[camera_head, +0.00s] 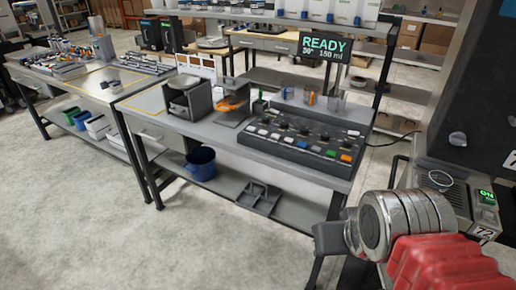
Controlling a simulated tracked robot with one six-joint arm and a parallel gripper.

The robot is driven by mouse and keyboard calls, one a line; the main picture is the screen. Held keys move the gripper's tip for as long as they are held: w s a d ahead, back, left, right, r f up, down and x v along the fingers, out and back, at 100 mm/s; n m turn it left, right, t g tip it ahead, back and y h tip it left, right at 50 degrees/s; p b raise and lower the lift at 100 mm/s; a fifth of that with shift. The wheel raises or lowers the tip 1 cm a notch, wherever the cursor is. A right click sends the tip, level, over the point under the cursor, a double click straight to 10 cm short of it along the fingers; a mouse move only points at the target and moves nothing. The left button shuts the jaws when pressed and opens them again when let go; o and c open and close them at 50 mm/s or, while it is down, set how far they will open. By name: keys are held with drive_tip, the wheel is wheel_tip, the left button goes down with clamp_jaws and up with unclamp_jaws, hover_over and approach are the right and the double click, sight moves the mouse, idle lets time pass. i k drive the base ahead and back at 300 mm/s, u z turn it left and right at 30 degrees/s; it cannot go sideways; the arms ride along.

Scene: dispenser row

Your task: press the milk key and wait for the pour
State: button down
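A dark key panel (300,140) lies on the grey bench, with rows of small keys and round knobs. Its front row has white, blue, green (330,153) and orange (346,158) keys. The key labels are too small to read, so I cannot tell which is the milk key. No pour is visible.
Small glass vessels (333,100) stand behind the panel, under the shelf of white containers (345,12). A grey machine (188,98) stands left on the bench. A blue bucket (201,164) sits on the lower shelf. A dark machine (468,90) rises at right. The floor at lower left is clear.

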sight(273, 137)
drive_tip(key=u, duration=0.3)
drive_tip(key=k, duration=0.7)
drive_tip(key=u, duration=0.8)
drive_tip(key=i, duration=1.75)
drive_tip(key=z, duration=0.55)
drive_tip(key=i, duration=0.75)
drive_tip(key=z, duration=0.45)
